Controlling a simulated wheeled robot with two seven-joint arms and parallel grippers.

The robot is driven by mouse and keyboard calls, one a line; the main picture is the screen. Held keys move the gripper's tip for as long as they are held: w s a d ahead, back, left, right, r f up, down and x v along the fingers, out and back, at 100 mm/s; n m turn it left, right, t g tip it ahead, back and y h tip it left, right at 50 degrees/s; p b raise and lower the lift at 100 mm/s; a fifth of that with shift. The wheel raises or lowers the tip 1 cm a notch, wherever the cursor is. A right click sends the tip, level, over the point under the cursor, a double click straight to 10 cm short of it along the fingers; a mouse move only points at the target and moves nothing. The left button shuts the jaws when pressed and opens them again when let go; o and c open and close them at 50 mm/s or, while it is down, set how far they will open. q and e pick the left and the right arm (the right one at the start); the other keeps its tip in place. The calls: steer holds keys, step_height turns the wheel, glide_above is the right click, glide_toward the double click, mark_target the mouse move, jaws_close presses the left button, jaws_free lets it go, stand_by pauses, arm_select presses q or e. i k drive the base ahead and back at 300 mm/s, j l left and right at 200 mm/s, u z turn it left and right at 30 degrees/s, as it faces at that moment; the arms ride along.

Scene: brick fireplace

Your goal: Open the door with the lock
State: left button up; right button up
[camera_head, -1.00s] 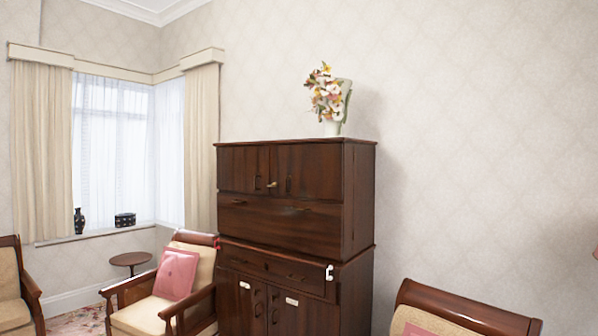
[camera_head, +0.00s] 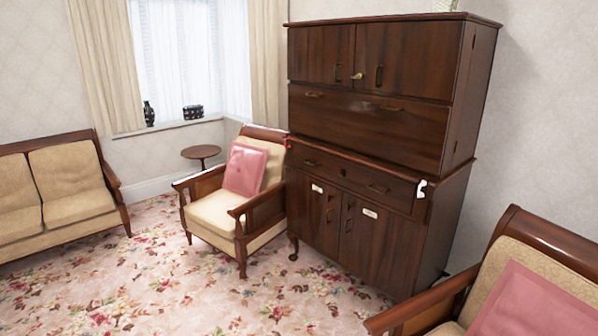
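A tall dark wooden cabinet (camera_head: 375,125) stands against the wall right of centre. Its two upper doors (camera_head: 403,58) are shut, with a small brass-coloured lock or key (camera_head: 357,76) near the seam between them and a dark handle on each. Below are a wide panel, a drawer (camera_head: 345,173) and two shut lower doors (camera_head: 375,235) with dark handles and small white labels. A white hook-like piece (camera_head: 421,189) sits at the drawer's right end. Neither of my grippers is in view.
An armchair with a pink cushion (camera_head: 245,170) stands close to the cabinet's left side. Another armchair (camera_head: 520,270) fills the lower right corner. A sofa (camera_head: 60,185) is at the left, a small round table (camera_head: 201,152) near the window. Flowered carpet (camera_head: 190,285) is free in front.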

mark_target(416, 59)
steer(key=i+l+u, duration=0.15)
steer(key=i, duration=1.55)
